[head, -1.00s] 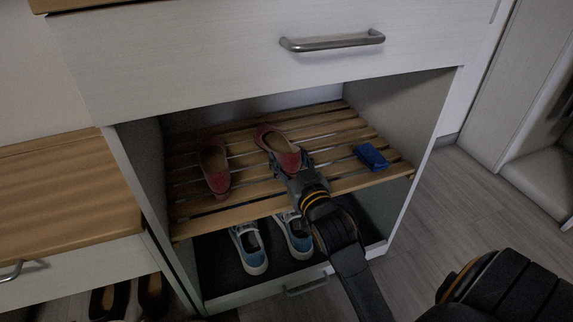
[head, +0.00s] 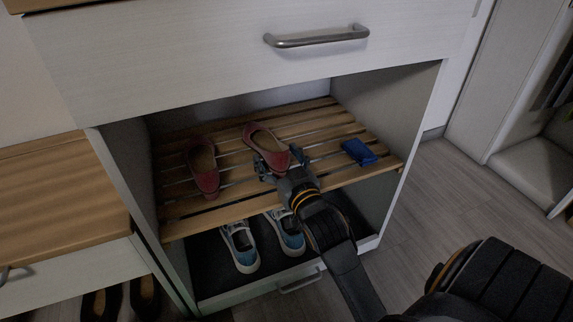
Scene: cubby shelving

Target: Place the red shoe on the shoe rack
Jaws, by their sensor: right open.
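Two red shoes are on the slatted wooden shoe rack (head: 185,211) inside the white cubby. One red shoe (head: 205,182) sits at the left of the rack. The other red shoe (head: 263,142) lies to its right, near the middle, toe toward me. My right gripper (head: 278,164) is open at the toe of this middle shoe, its fingers spread on either side of the toe. I cannot tell whether a finger still touches the shoe. My left gripper is not in view.
A blue object (head: 359,152) lies on the rack's right side. Blue and white sneakers (head: 240,247) stand on the dark lower shelf. A white drawer front with a metal handle (head: 317,37) overhangs the rack. Dark shoes (head: 145,296) are at the lower left.

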